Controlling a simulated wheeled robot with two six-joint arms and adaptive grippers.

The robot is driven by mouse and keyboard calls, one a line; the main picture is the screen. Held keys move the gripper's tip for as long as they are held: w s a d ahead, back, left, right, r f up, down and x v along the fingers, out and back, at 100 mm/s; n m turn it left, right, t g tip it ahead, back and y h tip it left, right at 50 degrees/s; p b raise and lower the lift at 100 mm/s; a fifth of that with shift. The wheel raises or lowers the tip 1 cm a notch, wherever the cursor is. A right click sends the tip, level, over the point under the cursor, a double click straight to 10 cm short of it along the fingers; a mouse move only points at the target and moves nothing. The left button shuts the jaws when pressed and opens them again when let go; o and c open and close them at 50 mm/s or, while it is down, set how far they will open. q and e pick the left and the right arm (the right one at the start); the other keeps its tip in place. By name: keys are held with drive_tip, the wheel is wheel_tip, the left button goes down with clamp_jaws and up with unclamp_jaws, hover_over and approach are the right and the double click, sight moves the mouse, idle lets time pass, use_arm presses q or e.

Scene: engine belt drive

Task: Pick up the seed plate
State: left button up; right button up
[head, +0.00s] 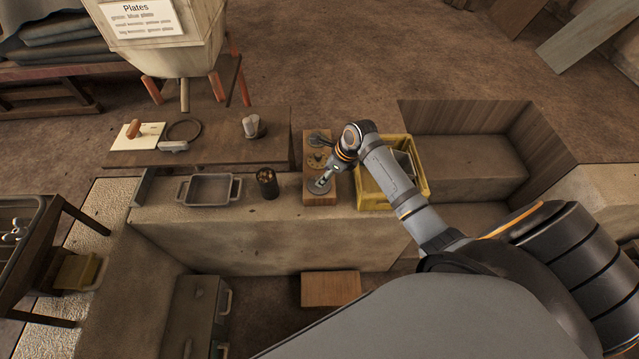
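A narrow wooden board (311,200) on the stone ledge carries a row of round discs. The nearest is a grey disc (313,190), the middle one a brownish disc (316,160), and the far one a dark disc (317,141). I cannot tell for sure which is the seed plate. My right gripper (322,183) points down at the grey disc and covers part of it. Its fingers are too small to tell whether they are open or shut, or touching the disc. My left gripper is not in view.
A yellow crate (423,178) stands right of the board, partly behind my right arm. A dark cup (267,184) and a grey tray (208,190) stand to its left. Behind is a wooden table (215,150) with tools. A "Plates" sign (143,20) hangs on a bin.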

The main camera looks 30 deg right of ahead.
drive_tip(key=x, duration=0.4)
drive_tip(key=shift+w, duration=0.15)
drive_tip(key=shift+r, duration=0.1)
drive_tip(key=shift+c, duration=0.5)
clamp_jaws()
